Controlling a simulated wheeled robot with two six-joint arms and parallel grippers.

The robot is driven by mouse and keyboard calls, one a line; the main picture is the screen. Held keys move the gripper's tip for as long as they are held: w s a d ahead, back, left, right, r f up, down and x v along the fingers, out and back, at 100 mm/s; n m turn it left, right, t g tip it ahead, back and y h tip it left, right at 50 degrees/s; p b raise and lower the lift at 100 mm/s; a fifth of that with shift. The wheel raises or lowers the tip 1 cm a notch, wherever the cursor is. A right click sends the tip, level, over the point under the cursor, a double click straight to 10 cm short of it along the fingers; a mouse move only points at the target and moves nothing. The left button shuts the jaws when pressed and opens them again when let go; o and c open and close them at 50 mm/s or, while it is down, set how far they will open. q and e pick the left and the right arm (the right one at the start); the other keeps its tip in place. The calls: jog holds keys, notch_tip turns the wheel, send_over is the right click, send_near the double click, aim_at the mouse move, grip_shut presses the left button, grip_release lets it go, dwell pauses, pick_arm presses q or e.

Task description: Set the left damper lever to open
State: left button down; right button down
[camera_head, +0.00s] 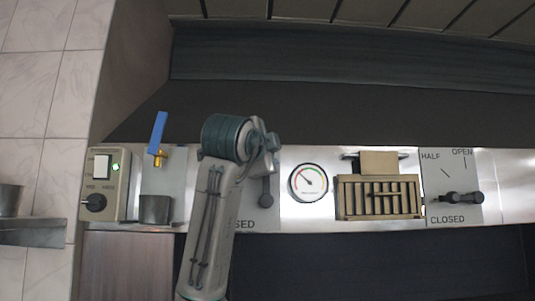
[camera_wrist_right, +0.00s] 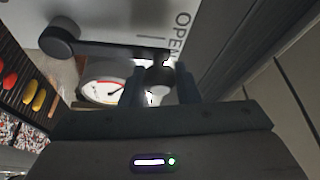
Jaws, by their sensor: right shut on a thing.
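The left damper lever (camera_wrist_right: 105,49) is a dark bar on a round pivot in the right wrist view. It points along the panel toward the OPEN side, roughly in line with the OPEN mark beside it. My right gripper (camera_wrist_right: 159,88) is shut on its knob end. In the head view the lever (camera_head: 266,184) stands about upright above its pivot, its upper end hidden by my arm. My arm also covers most of that damper's plate and labels; only the end of CLOSED shows. My left gripper is not in view.
A round gauge (camera_head: 308,182) sits just right of the lever. Beyond it are a slatted vent (camera_head: 380,198) and the right damper lever (camera_head: 463,198), which points left. A blue-handled valve (camera_head: 158,133) and a control box (camera_head: 101,183) stand on the left.

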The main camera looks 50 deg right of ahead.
jog(key=c, duration=1.3)
grip_release()
jog(key=shift+o, duration=0.8)
jog(key=shift+d, duration=0.15)
jog(key=b+v, duration=0.4)
jog(key=v, duration=0.6)
jog(key=shift+a, duration=0.4)
jog(key=shift+s, duration=0.1)
